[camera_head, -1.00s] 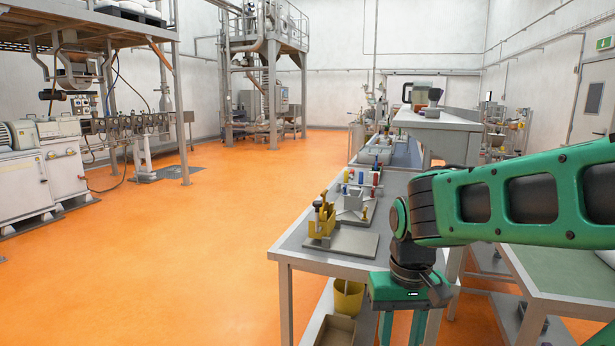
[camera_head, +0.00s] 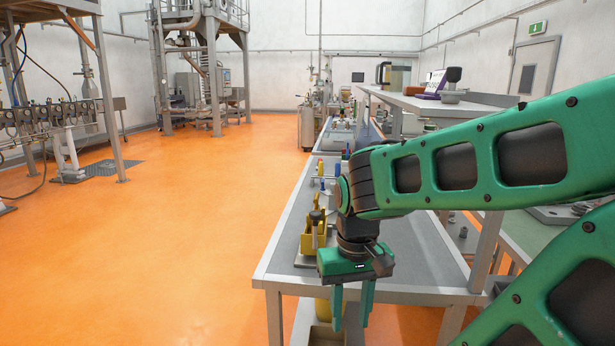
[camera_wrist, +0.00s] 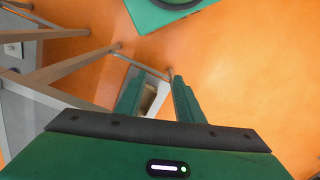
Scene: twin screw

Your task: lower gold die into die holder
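My gripper (camera_head: 352,312) hangs fingers down at the near end of the grey-topped table (camera_head: 400,265). In the wrist view its two green fingers (camera_wrist: 157,95) are apart, with only floor and a tray-like box visible between them. A yellow block-like fixture (camera_head: 315,243) with a dark knob stands on the table behind and left of my gripper. My arm hides part of that fixture and the tabletop. I cannot tell whether the yellow piece is the gold die or the die holder, and no other gold piece is clear.
Small red, yellow and blue-topped items (camera_head: 321,170) stand farther back on the table. A raised shelf (camera_head: 430,103) on the right bears a dark-topped device (camera_head: 453,80). Open orange floor (camera_head: 150,240) lies left.

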